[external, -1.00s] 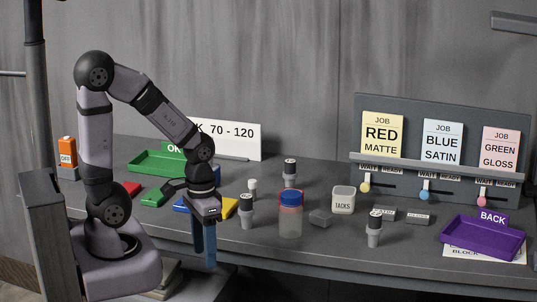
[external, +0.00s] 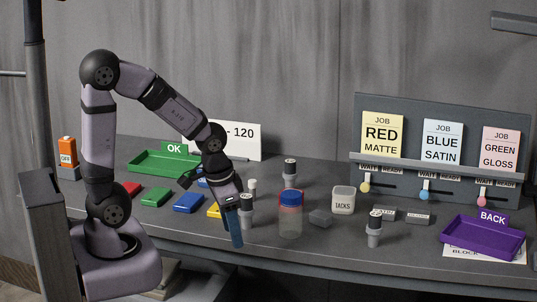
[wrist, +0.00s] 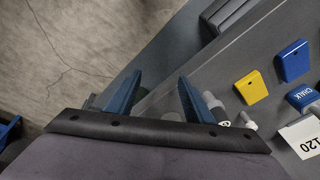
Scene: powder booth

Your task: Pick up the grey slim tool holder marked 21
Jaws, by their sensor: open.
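My gripper (external: 236,236) has blue fingers and hangs tilted near the bench's front edge, overlapping the nearest holder in the picture. In the wrist view my gripper (wrist: 158,84) is open with nothing between its fingers; pale grey cylindrical parts (wrist: 217,112) show just beyond the right finger.
A green OK tray (external: 150,167) is at the back left, a purple BACK tray (external: 484,240) at the right. Coloured blocks (external: 188,203) lie left.

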